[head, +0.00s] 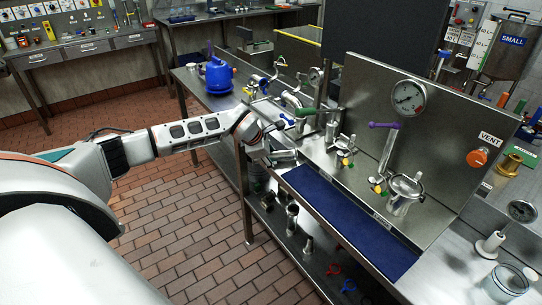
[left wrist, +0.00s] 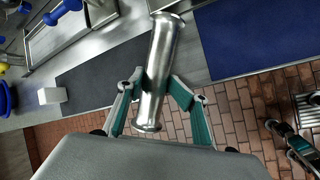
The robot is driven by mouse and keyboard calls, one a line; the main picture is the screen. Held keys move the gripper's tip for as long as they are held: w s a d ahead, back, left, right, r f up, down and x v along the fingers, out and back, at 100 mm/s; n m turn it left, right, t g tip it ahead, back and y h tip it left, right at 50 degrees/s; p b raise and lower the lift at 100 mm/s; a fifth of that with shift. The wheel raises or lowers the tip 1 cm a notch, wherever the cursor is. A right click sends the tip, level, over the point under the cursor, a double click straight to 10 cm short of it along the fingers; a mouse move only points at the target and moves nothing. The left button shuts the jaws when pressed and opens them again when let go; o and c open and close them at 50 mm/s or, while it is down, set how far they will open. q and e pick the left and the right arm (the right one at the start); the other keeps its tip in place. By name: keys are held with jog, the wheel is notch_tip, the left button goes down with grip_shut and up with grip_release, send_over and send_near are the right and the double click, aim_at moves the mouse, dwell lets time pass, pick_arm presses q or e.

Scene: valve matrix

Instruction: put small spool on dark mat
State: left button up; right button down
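My left gripper (left wrist: 158,85) is shut on the small spool (left wrist: 161,60), a shiny steel tube with flanged ends. Its teal-padded fingers press on both sides of the tube. In the left wrist view the spool crosses in front of the dark mat (left wrist: 95,80), a charcoal strip on the steel bench. I cannot tell the gap between spool and mat. In the head view my left gripper (head: 276,152) is at the bench's front edge, left of the blue mat, with the spool (head: 285,156) showing small. My arm hides much of the dark mat there.
The blue mat (head: 345,214) lies along the bench front. A steel panel with a gauge (head: 408,98), valves and pipework stands behind it. A blue kettle-like vessel (head: 217,76) is at the bench's far end. A white block (left wrist: 48,96) sits near the dark mat. Several fittings lie on the lower shelf.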

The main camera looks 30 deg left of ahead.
pick_arm(q)
jog(key=shift+s+a+f, duration=0.15)
jog(key=shift+a+f, duration=0.05)
